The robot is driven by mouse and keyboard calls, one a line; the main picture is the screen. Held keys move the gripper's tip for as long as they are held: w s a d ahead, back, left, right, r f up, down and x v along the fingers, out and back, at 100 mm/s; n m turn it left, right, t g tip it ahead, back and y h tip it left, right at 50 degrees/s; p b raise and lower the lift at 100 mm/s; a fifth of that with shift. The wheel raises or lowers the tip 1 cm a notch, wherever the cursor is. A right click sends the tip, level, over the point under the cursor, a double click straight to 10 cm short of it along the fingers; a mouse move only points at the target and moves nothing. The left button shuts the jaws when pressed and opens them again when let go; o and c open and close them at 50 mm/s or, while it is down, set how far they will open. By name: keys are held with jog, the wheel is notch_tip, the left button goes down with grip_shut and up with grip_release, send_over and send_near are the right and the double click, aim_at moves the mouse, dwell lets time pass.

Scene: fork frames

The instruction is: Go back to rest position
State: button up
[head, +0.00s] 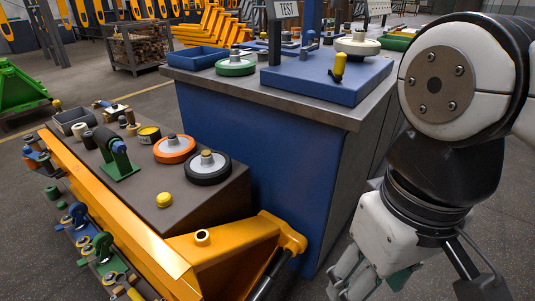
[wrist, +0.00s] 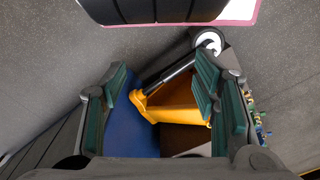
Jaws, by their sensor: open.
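My gripper (wrist: 160,88) is open and empty in the wrist view, its two teal-padded fingers wide apart. Between and beyond them show a yellow fork frame (wrist: 182,108) and a blue surface, with no contact visible. In the head view my arm hangs at the right, and my gripper (head: 375,283) points down beside the blue bench, partly cut off by the lower edge. The yellow fork frame (head: 235,245) lies at the lower middle, left of my gripper. More yellow fork frames (head: 212,25) stand in a row at the back.
A blue bench (head: 260,150) with a grey top is left of my arm. It carries a blue test plate (head: 325,82) and a green-rimmed wheel (head: 236,66). A dark work surface (head: 190,205) holds an orange wheel (head: 174,149) and a black wheel (head: 207,168).

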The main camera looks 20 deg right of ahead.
dwell(0.6)
notch_tip(320, 180, up, 32)
jog(key=t+p, duration=0.4)
jog(key=p, duration=2.6)
jog(key=shift+d, duration=0.3)
